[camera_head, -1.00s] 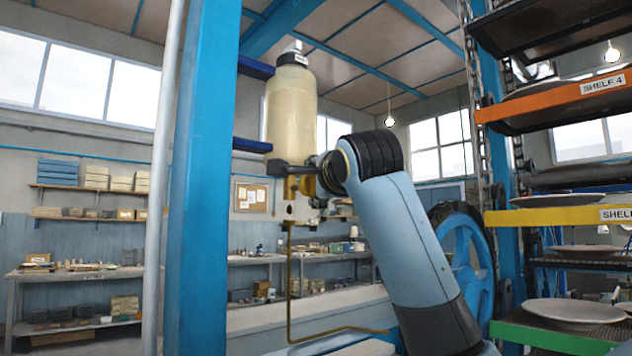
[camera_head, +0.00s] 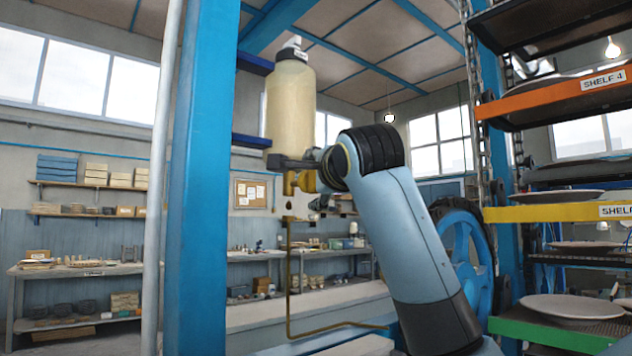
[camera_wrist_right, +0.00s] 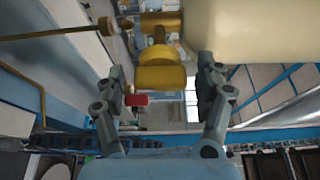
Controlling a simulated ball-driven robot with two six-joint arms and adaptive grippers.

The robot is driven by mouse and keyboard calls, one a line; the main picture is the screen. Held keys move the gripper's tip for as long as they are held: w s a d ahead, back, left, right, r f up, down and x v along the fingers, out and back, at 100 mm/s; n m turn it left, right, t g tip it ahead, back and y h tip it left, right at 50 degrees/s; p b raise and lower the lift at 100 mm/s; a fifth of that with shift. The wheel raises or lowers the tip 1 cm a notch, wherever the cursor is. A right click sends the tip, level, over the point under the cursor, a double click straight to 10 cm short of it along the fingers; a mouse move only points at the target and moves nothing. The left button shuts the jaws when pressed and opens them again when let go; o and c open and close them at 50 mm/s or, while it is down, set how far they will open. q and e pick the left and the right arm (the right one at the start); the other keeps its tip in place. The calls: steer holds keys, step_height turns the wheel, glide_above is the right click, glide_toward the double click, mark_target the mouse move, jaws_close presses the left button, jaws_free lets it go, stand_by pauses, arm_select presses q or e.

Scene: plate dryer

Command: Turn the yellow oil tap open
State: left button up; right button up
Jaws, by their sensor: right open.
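The yellow tap (camera_head: 302,181) sits under a cream oil bottle (camera_head: 291,108) on the blue post. In the right wrist view the yellow tap (camera_wrist_right: 160,75) shows its round, broad handle, with the bottle (camera_wrist_right: 245,30) at upper right. My right gripper (camera_wrist_right: 162,73) is open. Its two fingers stand on either side of the tap handle, with visible gaps, so it does not grip it. In the head view my right gripper (camera_head: 287,163) is at the tap's height, partly covering it. My left gripper is not in view.
A thin brass pipe (camera_head: 289,280) runs down from the tap and bends right. A blue post (camera_head: 203,180) stands left of the bottle. A rack with plates and a yellow shelf (camera_head: 555,214) stands to the right, beside a blue wheel (camera_head: 462,250).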

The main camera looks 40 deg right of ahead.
steer(key=v, duration=0.7)
steer(key=shift+s, duration=0.1)
